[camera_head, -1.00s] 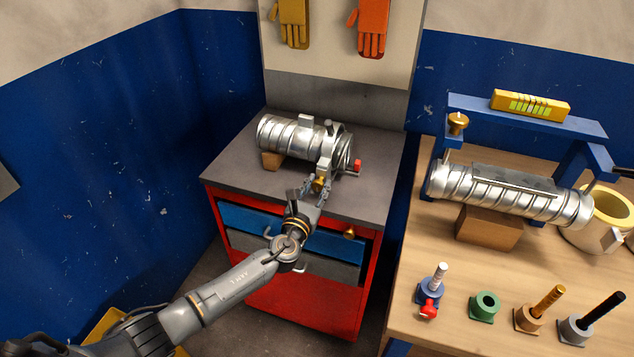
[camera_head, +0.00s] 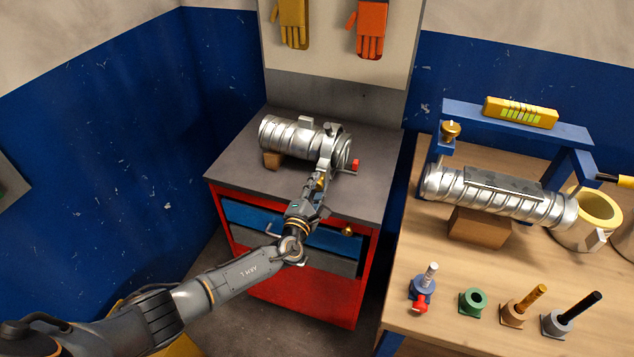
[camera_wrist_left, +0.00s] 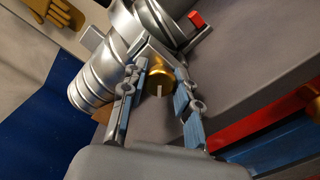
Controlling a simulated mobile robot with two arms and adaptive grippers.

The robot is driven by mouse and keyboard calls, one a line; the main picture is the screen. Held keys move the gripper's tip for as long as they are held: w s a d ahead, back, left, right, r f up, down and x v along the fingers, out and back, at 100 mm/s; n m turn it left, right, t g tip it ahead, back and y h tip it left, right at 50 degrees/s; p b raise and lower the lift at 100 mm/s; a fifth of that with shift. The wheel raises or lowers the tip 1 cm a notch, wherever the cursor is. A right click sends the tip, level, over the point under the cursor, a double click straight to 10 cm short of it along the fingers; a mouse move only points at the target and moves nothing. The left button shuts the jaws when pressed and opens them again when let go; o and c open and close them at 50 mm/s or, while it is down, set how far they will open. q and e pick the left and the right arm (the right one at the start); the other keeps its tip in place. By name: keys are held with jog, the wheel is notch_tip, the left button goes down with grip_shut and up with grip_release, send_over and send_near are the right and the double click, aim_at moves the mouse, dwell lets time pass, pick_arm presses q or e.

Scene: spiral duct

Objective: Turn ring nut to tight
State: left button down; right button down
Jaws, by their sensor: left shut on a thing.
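The brass ring nut (camera_wrist_left: 157,82) has a pale line on its face. It sits on the clamp band (camera_head: 328,150) around the silver spiral duct (camera_head: 285,136) on the cabinet top. In the head view only a bit of the nut (camera_head: 321,182) shows behind my fingers. My left gripper (camera_wrist_left: 160,90) has one finger on each side of the nut and is shut on it. In the head view the left gripper (camera_head: 318,186) reaches up over the cabinet's front edge. My right gripper is not in view.
A red-ended handle (camera_head: 355,164) sticks out right of the clamp. The grey cabinet top (camera_head: 240,165) is clear left of the duct's wooden block. On the right, a wooden bench (camera_head: 420,255) holds a second duct (camera_head: 500,199), a blue frame (camera_head: 520,125) and several small holders.

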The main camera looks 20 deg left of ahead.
pick_arm(q)
jog(key=shift+m+p, duration=0.8)
jog(key=shift+m, duration=1.2)
jog(key=c, duration=1)
grip_release()
jog(key=shift+f, duration=0.1)
